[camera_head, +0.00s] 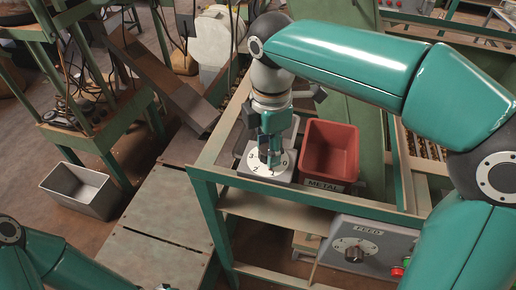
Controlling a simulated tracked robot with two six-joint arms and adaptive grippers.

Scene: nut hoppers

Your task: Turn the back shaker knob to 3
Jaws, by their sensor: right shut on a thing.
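The shaker knob sits on a white numbered dial (259,169) on a grey box on the green-framed bench. My right gripper (270,158) reaches down from above and is shut on the knob. The fingers hide most of the knob, so its pointer cannot be read. Digits such as 3, 2 and 0 show around the dial's rim. My left arm shows at the lower left, but its gripper is not in view.
A red bin (330,150) labelled METAL stands just right of the dial. A FEED panel (380,243) with a dark knob and coloured buttons is at the front right. A grey open bin (82,190) stands at the left. A metal chute (150,72) slopes behind.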

